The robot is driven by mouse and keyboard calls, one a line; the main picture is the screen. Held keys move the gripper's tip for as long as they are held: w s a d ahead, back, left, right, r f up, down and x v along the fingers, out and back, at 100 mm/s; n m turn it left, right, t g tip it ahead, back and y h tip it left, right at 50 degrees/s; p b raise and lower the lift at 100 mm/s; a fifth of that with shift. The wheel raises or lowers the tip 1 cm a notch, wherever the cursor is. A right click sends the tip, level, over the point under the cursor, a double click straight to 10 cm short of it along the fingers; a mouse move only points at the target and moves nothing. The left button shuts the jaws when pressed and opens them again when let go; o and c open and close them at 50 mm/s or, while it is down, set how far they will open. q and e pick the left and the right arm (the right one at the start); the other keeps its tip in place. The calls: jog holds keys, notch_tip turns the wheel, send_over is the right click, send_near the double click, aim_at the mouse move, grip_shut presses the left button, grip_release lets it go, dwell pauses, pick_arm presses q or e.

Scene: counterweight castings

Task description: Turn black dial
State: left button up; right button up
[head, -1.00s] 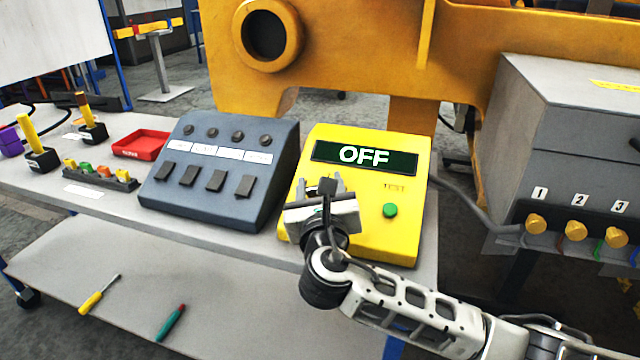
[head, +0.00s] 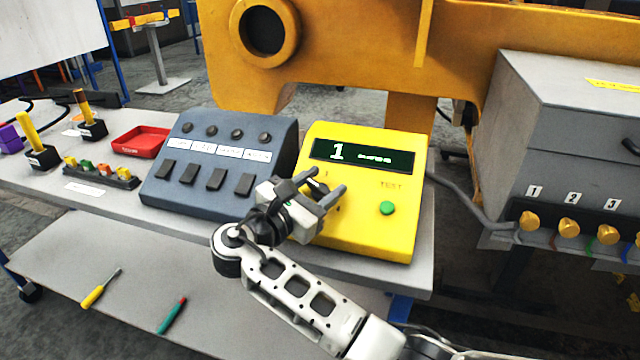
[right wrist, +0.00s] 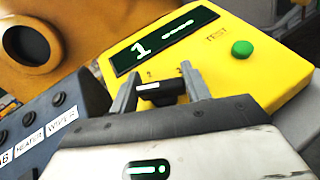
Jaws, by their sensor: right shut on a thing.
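The yellow tester box (head: 360,237) stands on the bench. Its dark display (head: 362,155) reads "1" with small marks beside it, and a green button (head: 387,208) sits under the word TEST. My right gripper (head: 327,180) is at the left part of the box face, shut on the black dial. In the right wrist view the black dial (right wrist: 162,93) shows between the two grey fingers, with a white mark on it. In the head view the gripper mostly hides the dial. My left gripper is not in view.
A dark blue switch panel (head: 222,130) stands close left of the tester. A red tray (head: 140,143) and small parts lie further left. A grey cabinet with yellow knobs (head: 529,221) is at the right. Two screwdrivers lie on the lower shelf (head: 140,265).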

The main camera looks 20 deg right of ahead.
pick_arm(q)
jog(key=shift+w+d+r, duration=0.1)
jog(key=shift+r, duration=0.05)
pick_arm(e)
jog(key=shift+m+g+h, duration=0.4)
jog(key=shift+m+g, duration=0.3)
jog(key=o, duration=1)
